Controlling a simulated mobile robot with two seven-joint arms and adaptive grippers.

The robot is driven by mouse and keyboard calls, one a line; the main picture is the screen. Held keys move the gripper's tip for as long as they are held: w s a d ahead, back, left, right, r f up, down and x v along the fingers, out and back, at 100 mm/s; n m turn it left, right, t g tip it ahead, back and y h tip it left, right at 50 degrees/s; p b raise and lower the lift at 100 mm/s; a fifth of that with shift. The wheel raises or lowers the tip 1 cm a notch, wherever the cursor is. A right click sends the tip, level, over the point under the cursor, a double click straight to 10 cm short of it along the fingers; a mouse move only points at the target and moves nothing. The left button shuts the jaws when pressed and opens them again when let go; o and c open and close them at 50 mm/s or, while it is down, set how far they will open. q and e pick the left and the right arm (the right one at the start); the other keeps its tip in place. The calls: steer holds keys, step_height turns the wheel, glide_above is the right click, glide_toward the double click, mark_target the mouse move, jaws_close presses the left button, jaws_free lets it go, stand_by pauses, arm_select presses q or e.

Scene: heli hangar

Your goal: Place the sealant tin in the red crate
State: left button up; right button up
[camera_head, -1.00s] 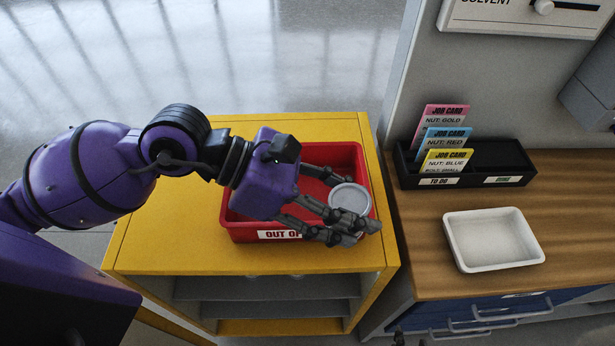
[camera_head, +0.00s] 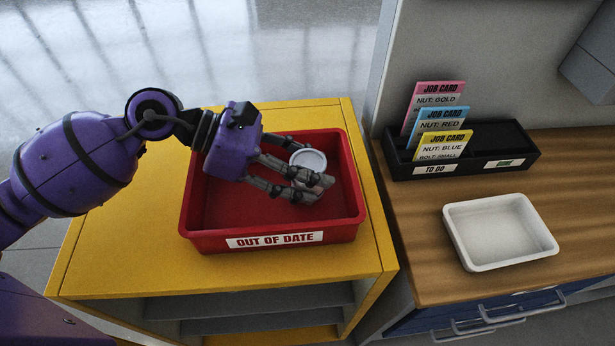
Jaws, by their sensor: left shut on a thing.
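The sealant tin (camera_head: 309,159) is a small round tin with a pale grey-white lid. My left gripper (camera_head: 312,179) is shut on it, with fingers on both sides, and its lower finger hides part of the tin's side. The tin is over the right part of the red crate (camera_head: 205,240), inside its rim as seen from above. I cannot tell whether it touches the crate floor. The crate stands on a yellow cabinet and has an "OUT OF DATE" label on its front. My right gripper is not in view.
The yellow cabinet top (camera_head: 110,235) is clear around the crate. To the right, a wooden worktop (camera_head: 395,245) holds a white tray (camera_head: 500,232), empty, and a black card rack (camera_head: 500,150) with job cards. A grey upright panel (camera_head: 380,70) rises behind the worktop.

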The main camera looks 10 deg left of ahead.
arm_select(q)
steer(key=shift+w+f, duration=0.1)
steer(key=shift+f, duration=1.45)
steer(key=shift+f, duration=0.15)
steer(key=o, duration=1)
steer(key=shift+f, duration=0.1)
steer(key=o, duration=0.4)
steer(key=shift+o, duration=0.2)
